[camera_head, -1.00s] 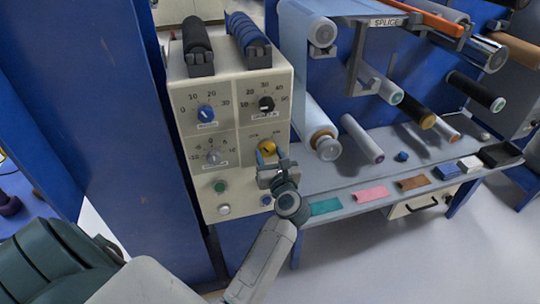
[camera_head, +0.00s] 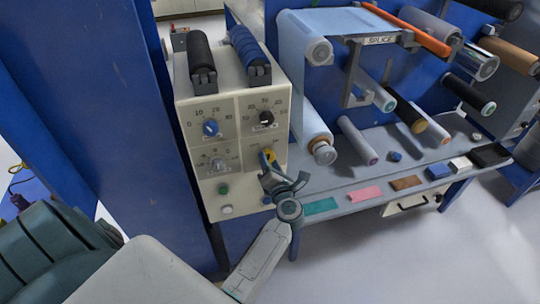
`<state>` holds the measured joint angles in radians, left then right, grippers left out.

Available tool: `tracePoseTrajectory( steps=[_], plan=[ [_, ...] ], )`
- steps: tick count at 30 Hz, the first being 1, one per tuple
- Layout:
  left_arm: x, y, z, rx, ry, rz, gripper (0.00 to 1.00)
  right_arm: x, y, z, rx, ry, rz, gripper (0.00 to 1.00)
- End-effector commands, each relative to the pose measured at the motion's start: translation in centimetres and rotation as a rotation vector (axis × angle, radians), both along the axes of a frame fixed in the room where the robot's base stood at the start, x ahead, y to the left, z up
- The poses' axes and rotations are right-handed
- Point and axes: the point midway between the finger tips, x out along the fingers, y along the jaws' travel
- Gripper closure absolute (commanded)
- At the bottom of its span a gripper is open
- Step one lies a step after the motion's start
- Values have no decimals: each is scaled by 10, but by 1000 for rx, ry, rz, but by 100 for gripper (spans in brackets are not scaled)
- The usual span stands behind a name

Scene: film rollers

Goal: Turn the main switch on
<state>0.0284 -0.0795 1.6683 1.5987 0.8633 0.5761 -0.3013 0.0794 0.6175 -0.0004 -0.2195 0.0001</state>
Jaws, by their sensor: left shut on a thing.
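A cream control box (camera_head: 209,98) stands in the left middle, with a panel of knobs facing me. The yellow knob (camera_head: 268,154) at the panel's lower right looks like the main switch; its small marks are too blurred to read. My left gripper (camera_head: 267,162) is at this knob and shut on it, with its fingers tilted. The gripper hides part of the knob, so its exact setting is unclear. My right gripper is not in view.
The panel also has a blue knob (camera_head: 210,128), a black knob (camera_head: 266,118), a grey knob (camera_head: 217,164) and a green button (camera_head: 223,188). A grey shelf (camera_head: 334,189) with coloured strips lies to the right, below several film rollers. A blue post (camera_head: 112,90) stands at left.

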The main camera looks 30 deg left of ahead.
Motion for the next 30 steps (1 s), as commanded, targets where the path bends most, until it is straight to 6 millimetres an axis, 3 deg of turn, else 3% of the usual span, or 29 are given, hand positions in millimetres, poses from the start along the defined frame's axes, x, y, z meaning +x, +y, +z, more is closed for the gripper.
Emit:
tracePoseTrajectory(
  steps=[3, 12, 30],
  plan=[
    [-1, 0, 4, 68, 84, 0, 77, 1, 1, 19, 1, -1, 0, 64],
    [0, 0, 2, 211, 251, 0, 77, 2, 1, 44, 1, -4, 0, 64],
    [0, 0, -1, 307, 361, 0, 77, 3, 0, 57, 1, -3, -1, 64]
  ],
)
